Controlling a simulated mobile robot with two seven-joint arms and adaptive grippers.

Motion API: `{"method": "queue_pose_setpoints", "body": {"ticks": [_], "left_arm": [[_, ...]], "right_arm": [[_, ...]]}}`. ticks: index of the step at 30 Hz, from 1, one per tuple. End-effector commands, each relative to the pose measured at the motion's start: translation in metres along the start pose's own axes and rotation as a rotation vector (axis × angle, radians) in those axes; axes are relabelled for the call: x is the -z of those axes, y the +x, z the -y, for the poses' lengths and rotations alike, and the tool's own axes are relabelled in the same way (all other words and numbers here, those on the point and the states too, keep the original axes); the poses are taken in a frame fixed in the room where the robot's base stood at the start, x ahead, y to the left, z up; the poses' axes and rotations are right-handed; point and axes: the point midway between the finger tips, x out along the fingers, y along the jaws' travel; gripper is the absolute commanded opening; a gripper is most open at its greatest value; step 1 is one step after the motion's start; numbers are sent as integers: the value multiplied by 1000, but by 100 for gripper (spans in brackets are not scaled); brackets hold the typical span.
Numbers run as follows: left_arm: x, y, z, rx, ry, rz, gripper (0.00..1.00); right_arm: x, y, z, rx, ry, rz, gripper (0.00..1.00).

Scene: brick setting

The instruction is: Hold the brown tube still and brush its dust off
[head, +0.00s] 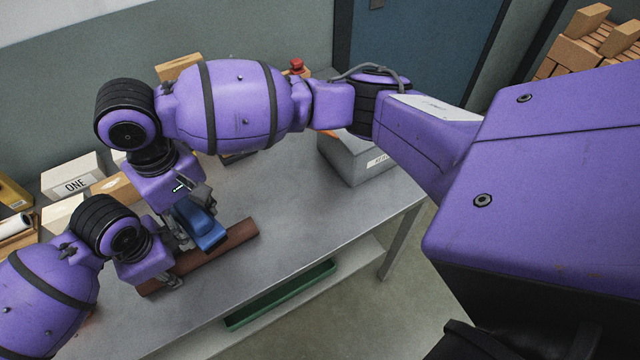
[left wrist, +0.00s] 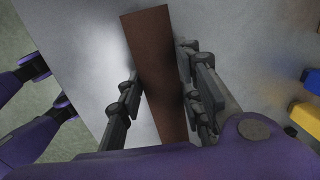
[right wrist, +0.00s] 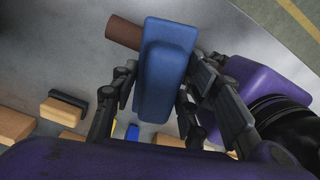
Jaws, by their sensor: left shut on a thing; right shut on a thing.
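The brown tube (head: 232,241) lies on the grey table near its front edge. My left gripper (head: 172,280) is shut on the tube near its left end. The left wrist view shows the tube (left wrist: 152,45) running between the fingers. My right gripper (head: 186,218) is shut on a blue brush-like block (head: 208,232), held over the middle of the tube. In the right wrist view the blue block (right wrist: 165,65) sits between the fingers, and the tube's end (right wrist: 122,32) shows beyond it. I cannot tell whether the block touches the tube. No dust can be made out.
A grey box (head: 352,158) stands at the table's right back, with a red button (head: 297,65) behind it. A white box marked ONE (head: 74,175) and tan blocks stand at the left. A green tray (head: 280,296) is on the lower shelf. The table right of the tube is clear.

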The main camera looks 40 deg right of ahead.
Motion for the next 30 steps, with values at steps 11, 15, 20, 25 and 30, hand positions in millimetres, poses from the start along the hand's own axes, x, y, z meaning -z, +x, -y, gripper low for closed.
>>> {"method": "queue_pose_setpoints", "body": {"ticks": [11,15,20,25,30], "left_arm": [[0,-1,0,1,0,-1,0],[0,-1,0,1,0,-1,45],[0,0,0,1,0,0,55],[0,0,0,0,0,0,55],[0,-10,1,3,1,-1,55]], "right_arm": [[1,-2,0,0,-1,-4,17],[1,-2,0,0,0,-4,17],[1,-2,0,0,0,-3,17],[1,-1,0,0,0,-3,17],[1,-1,0,0,0,-3,17]]}}
